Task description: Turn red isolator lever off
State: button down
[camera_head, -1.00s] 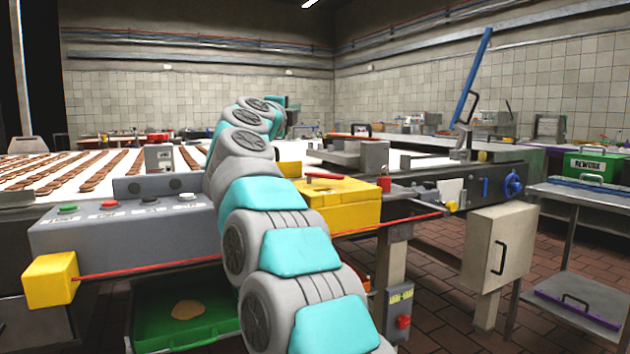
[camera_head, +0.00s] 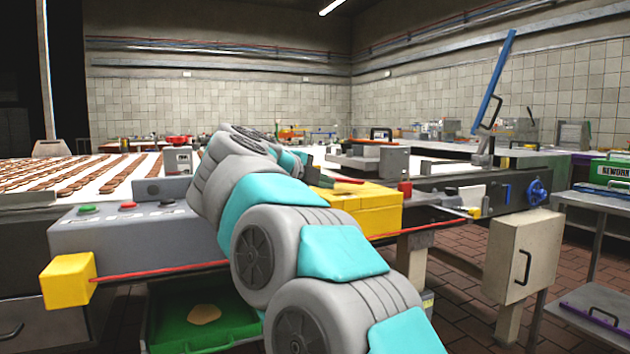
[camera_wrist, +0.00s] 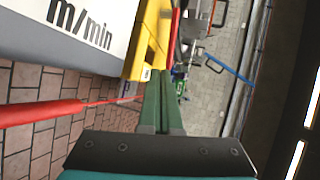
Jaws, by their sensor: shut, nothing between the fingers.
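A yellow box (camera_head: 372,208) stands on the machine's front edge, just right of my arm in the head view. A red lever (camera_head: 348,181) lies about level on its top, partly hidden by my arm. In the wrist view, the yellow box (camera_wrist: 148,40) is at top centre, and a red bar (camera_wrist: 175,32) beside it looks like the lever. My gripper (camera_wrist: 164,75) shows there as two green fingers pressed together, empty. The tips point toward the box and bar; I cannot tell the gap.
A red pull cord (camera_head: 160,270) runs along the machine front, and it crosses the wrist view at left (camera_wrist: 40,113). A grey control panel (camera_head: 135,235) is left of my arm. A beige cabinet (camera_head: 518,250) hangs at right.

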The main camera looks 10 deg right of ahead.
aim_at(343, 182)
jog(key=x, duration=0.5)
jog(key=shift+w+d+r, duration=0.2)
jog(key=shift+w+d, duration=0.1)
jog(key=shift+w, duration=0.1)
jog(key=shift+w+d+r, duration=0.1)
jog(key=shift+w+d, duration=0.35)
jog(key=shift+w, duration=0.05)
